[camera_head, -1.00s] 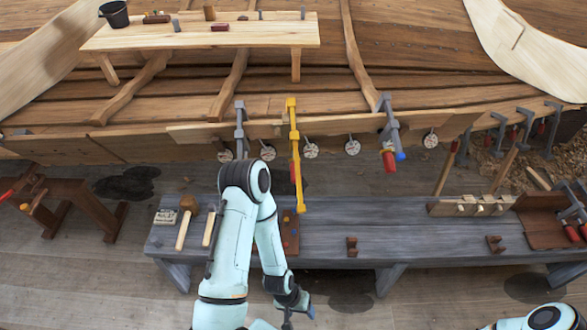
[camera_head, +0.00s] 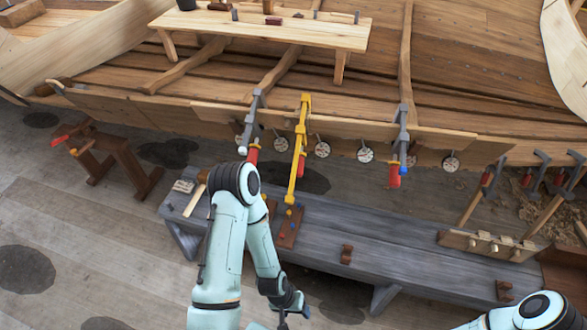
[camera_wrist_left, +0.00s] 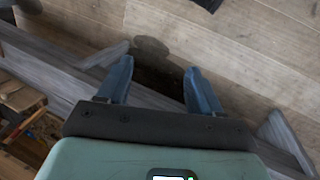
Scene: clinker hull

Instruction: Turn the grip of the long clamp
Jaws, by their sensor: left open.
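The long clamp is yellow (camera_head: 299,140) and hangs on the hull's lower plank edge, its bar slanting down over the bench's back edge. Its red grip (camera_head: 301,168) shows just right of the bar, partly covered by it. My left gripper (camera_head: 293,311) is low in the head view, in front of the bench and well apart from the clamp. In the left wrist view its two blue fingers (camera_wrist_left: 158,84) are spread with nothing between them. My right arm shows only in part at the lower right; its gripper is out of view.
Grey clamps with red grips hang left (camera_head: 252,125) and right (camera_head: 402,145) of the yellow one. A grey bench (camera_head: 390,240) stands below, with a mallet (camera_head: 197,195) and small blocks. A sawhorse (camera_head: 115,160) stands left. A plank table (camera_head: 270,28) is behind.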

